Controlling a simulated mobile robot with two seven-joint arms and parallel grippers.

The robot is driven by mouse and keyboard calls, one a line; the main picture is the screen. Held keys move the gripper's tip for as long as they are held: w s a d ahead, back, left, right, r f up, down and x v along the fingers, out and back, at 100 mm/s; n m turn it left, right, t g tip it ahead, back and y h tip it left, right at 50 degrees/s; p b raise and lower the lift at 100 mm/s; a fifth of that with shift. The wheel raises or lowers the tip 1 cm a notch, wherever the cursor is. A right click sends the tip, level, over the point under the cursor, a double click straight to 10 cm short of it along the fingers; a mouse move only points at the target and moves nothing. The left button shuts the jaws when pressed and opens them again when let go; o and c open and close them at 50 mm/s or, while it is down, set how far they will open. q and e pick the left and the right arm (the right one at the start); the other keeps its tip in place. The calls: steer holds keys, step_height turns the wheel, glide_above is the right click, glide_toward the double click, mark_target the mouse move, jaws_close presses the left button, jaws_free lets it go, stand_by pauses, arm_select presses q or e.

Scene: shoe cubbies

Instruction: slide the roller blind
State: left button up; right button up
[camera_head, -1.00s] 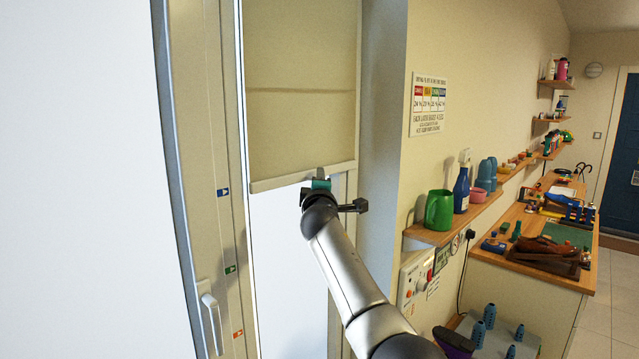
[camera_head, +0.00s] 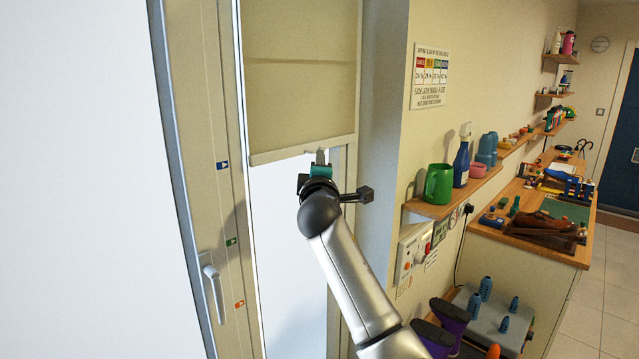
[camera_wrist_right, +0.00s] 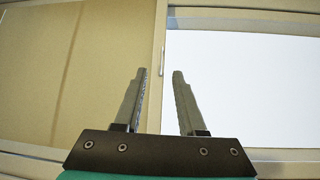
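The beige roller blind (camera_head: 300,90) hangs part-way down over a bright, narrow window. Its pale bottom bar (camera_head: 280,152) runs across the upper part of the opening. My right gripper (camera_head: 320,155) is at the right part of this bar, with its fingertips close to the bar's lower edge. In the right wrist view, my right gripper (camera_wrist_right: 158,75) has its fingers apart. The bottom bar (camera_wrist_right: 155,60) lines up between them, nearer the left finger, with a gap on the right. I cannot tell whether either finger touches it. My left gripper is not in view.
A window frame with a handle (camera_head: 213,292) stands to the left. A wall shelf (camera_head: 440,237) with a green mug (camera_head: 438,183) and spray bottle (camera_head: 462,160) is to the right. A workbench (camera_head: 535,248) lies beyond, with purple boots (camera_head: 440,335) near its lower front.

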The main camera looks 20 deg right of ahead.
steer(key=v, duration=0.8)
steer(key=shift+b, duration=0.45)
steer(key=shift+s, duration=0.15)
steer(key=s+a+f+m+g+y+b, duration=0.1)
steer(key=a+f+g+y+b, duration=0.15)
steer(key=f, duration=1.75)
steer(key=s+a+f+g+y+b, duration=0.1)
steer(key=f+g+y+b, duration=0.2)
steer(key=f, duration=1.6)
steer(key=s+f+m+g+b, duration=0.15)
steer(key=s+f, duration=0.25)
steer(key=f, duration=0.5)
steer(key=s+f+g+b, duration=0.15)
steer(key=s+f, duration=0.25)
steer(key=f, duration=0.4)
steer(key=s+a+f+m+g+y+b, duration=0.1)
steer(key=s+a+f+m+g+b, duration=0.2)
steer(key=s+f, duration=1.6)
steer(key=s+f+m+g+b, duration=0.2)
steer(key=s+f, duration=0.4)
steer(key=s, duration=0.7)
steer(key=s+f+m+g+b, duration=0.2)
steer(key=s+f, duration=0.5)
steer(key=s, duration=0.6)
steer(key=shift+s+d+g+y+b, duration=0.25)
steer(key=shift+s+g+y+b, duration=0.05)
steer(key=shift+s+g+y, duration=0.15)
steer(key=shift+f+m, duration=0.15)
steer(key=shift+m, duration=0.1)
